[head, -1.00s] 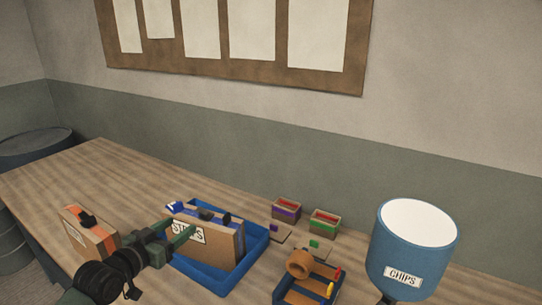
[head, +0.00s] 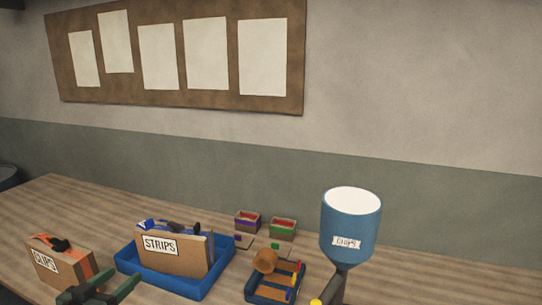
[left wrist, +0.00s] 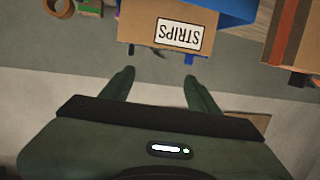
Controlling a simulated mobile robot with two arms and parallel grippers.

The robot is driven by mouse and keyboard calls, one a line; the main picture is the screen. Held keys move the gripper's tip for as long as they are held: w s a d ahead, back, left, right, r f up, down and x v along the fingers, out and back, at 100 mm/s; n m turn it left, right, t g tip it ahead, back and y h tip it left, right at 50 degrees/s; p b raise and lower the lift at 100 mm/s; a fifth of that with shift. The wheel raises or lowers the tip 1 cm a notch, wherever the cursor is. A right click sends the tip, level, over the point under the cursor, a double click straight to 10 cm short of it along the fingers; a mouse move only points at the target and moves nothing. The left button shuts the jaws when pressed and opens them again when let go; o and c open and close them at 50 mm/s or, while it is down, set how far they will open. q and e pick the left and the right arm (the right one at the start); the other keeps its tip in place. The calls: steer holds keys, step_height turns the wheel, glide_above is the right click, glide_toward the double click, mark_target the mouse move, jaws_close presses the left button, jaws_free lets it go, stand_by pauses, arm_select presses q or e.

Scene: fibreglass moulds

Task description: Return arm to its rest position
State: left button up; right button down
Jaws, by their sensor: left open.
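My left gripper (head: 100,290) shows at the bottom left of the head view, open and empty, in front of the blue tray. In the left wrist view its two fingers (left wrist: 158,82) stand apart with nothing between them. The cardboard box labelled STRIPS (head: 185,259) stands upright in the blue tray (head: 172,283), clear of the fingers. It also shows upside down in the left wrist view (left wrist: 145,24). My right gripper is not in view.
A cardboard box labelled CLIPS (head: 78,264) stands left of the tray. Small bins with purple (head: 246,224) and green (head: 283,231) labels stand behind. A blue CHIPS hopper (head: 348,222) stands at right.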

arm_select(q)
steer(key=s+d+f+m+g, duration=0.1)
steer(key=s+d+f+g, duration=0.5)
steer(key=s+d+f, duration=0.75)
steer(key=s+d+f+n+g+y, duration=0.1)
steer(key=s+f+g, duration=0.2)
steer(key=s, duration=0.6)
steer(key=s+d+f+g+y, duration=0.1)
steer(key=s+d+f+g, duration=0.15)
steer(key=s, duration=0.65)
step_height(320, 180, down, 26)
steer(key=s+g, duration=0.2)
steer(key=s+a+f, duration=0.2)
steer(key=s+f, duration=0.6)
steer(key=s+a+f+b, duration=0.1)
steer(key=s+f, duration=0.8)
steer(key=shift+s+a+f+g+y, duration=0.2)
steer(key=shift+a+g+y, duration=0.2)
steer(key=shift+g, duration=0.05)
